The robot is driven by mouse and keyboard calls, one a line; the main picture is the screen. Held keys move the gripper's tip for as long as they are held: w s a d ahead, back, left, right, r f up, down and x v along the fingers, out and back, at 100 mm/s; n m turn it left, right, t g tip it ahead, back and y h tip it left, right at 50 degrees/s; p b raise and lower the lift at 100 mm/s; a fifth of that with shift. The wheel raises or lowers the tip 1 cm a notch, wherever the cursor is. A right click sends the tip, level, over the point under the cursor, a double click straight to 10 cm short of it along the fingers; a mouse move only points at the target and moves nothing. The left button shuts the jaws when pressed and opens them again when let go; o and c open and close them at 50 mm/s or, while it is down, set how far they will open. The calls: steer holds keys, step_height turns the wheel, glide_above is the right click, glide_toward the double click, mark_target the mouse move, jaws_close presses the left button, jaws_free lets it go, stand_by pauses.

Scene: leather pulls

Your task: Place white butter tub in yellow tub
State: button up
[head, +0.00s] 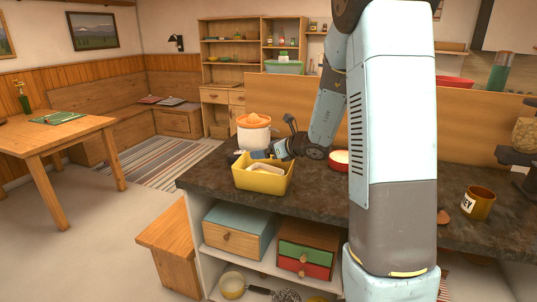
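The yellow tub (262,183) stands near the left end of the dark counter. A pale, whitish item (268,168) shows inside it, below the rim; it may be the white butter tub, but it is too small to be sure. My gripper (260,155) is at the far rim of the yellow tub, reaching in from the right just above and behind the pale item. I cannot tell whether its fingers touch anything or how far apart they are.
A white canister with an orange top (254,133) stands close behind my gripper. A red-rimmed bowl (339,158) is to the right, partly behind my arm. A honey mug (478,203) stands at the far right of the dark counter (320,197).

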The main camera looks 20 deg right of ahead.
steer(key=v, duration=1.2)
steer(key=s+a+r+n+g, duration=0.3)
steer(key=s+a+n, duration=0.2)
steer(key=s+n, duration=0.2)
steer(key=s+a+r+n+g, duration=0.2)
steer(key=s+a+n+g, duration=0.1)
steer(key=s+a+n, duration=0.35)
steer(key=s+d+r+n+h, duration=0.1)
steer(key=s+d+n+h, duration=0.1)
steer(key=s+n+h, duration=0.2)
steer(key=s+d+r+n+h, duration=0.2)
steer(key=s+d+n+h, duration=0.1)
steer(key=s+n, duration=0.8)
steer(key=shift+d+r+h, duration=0.2)
steer(key=shift+d+h, duration=0.1)
steer(key=shift+h, duration=0.1)
steer(key=shift+n, duration=0.25)
steer(key=shift+c, duration=0.4)
